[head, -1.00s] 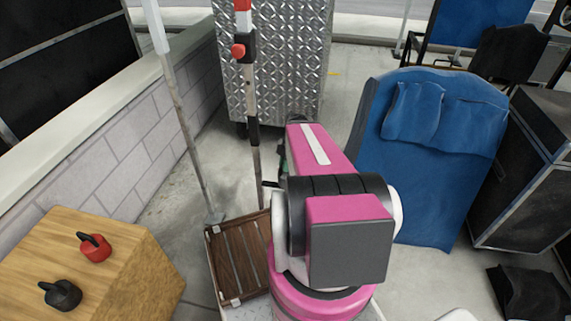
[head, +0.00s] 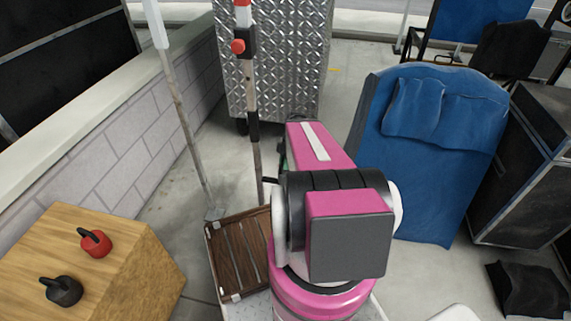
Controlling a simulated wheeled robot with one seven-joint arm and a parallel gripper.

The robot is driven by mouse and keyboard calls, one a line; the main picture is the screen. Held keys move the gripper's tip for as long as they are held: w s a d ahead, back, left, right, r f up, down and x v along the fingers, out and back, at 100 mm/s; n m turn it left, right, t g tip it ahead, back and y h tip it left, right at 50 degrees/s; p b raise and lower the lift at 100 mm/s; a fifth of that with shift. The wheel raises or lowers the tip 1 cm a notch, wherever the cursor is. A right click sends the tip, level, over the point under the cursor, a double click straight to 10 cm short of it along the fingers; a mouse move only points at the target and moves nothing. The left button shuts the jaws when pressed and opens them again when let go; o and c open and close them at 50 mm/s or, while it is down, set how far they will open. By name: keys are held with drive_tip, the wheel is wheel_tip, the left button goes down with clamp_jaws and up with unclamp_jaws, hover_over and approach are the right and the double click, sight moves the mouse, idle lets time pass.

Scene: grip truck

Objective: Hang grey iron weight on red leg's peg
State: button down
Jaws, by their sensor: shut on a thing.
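The red leg (head: 246,72) is an upright pole with a red and white top, a red knob and a black sleeve lower down. A short dark peg (head: 270,181) sticks out low on it, close to my pink arm. My gripper is hidden behind my arm, so its jaws and anything in them do not show. No clearly grey weight is in sight. A dark, nearly black weight (head: 62,291) with a handle stands on the wooden box, with a red weight (head: 96,242) behind it.
The wooden box (head: 130,262) stands at the lower left by the block wall (head: 110,155). A pale pole (head: 180,110) rises left of the red leg. A slatted brown crate (head: 237,255) is below. A metal cabinet (head: 290,70), blue padded cover (head: 430,170) and black case (head: 525,170) stand around.

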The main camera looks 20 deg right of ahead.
drive_tip(key=shift+f, duration=0.3)
idle(0.5)
drive_tip(key=c, duration=1.1)
unclamp_jaws()
drive_tip(key=shift+o, duration=0.2)
drive_tip(key=v, duration=1)
drive_tip(key=shift+d+r, duration=0.15)
drive_tip(key=shift+r, duration=0.2)
drive_tip(key=shift+w, duration=0.1)
